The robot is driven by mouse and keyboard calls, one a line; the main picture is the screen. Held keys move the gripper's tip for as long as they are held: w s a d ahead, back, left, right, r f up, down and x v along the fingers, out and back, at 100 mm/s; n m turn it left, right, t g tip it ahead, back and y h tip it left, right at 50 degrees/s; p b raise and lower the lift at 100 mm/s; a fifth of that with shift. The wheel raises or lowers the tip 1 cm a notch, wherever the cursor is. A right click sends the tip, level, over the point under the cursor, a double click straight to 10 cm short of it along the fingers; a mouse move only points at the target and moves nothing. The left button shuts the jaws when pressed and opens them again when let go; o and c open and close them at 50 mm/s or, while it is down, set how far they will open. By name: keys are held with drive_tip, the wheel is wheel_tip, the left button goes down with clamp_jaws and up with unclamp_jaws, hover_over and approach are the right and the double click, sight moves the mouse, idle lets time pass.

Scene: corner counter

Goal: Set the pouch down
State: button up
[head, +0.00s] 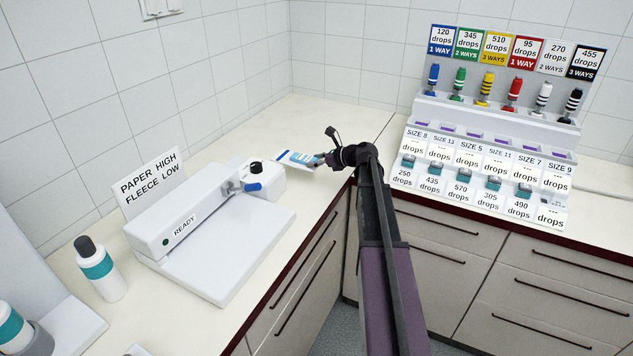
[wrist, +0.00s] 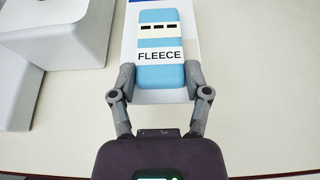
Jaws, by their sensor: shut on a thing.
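The pouch (wrist: 191,20) is a flat white packet with a light blue block on it, labelled FLEECE (wrist: 160,56). In the wrist view my gripper (wrist: 160,78) is shut on its near end, one finger on each side of the blue part. In the head view the pouch (head: 296,158) is over the counter near the corner, just right of the white sealer (head: 200,235). My gripper (head: 322,158) holds its right end. Whether the pouch touches the counter is hard to tell.
A bottle with a teal band (head: 97,265) stands left. A rack (head: 490,120) of coloured handles and labelled slots stands right. The counter (head: 335,115) behind the pouch is clear.

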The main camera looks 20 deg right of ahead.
sight(315, 181)
drive_tip(key=shift+f+b, duration=0.95)
drive_tip(key=shift+f, duration=0.35)
drive_tip(key=shift+f, duration=0.1)
drive_tip(key=shift+f+b, duration=1.75)
drive_tip(key=shift+b, duration=0.1)
drive_tip(key=shift+f, duration=0.2)
drive_tip(key=o, duration=1.1)
drive_tip(key=shift+r, duration=0.1)
drive_tip(key=shift+o, duration=0.2)
drive_tip(key=shift+r, duration=0.2)
drive_tip(key=p+v, duration=0.4)
drive_tip(key=v, duration=0.8)
drive_tip(key=shift+p, duration=0.35)
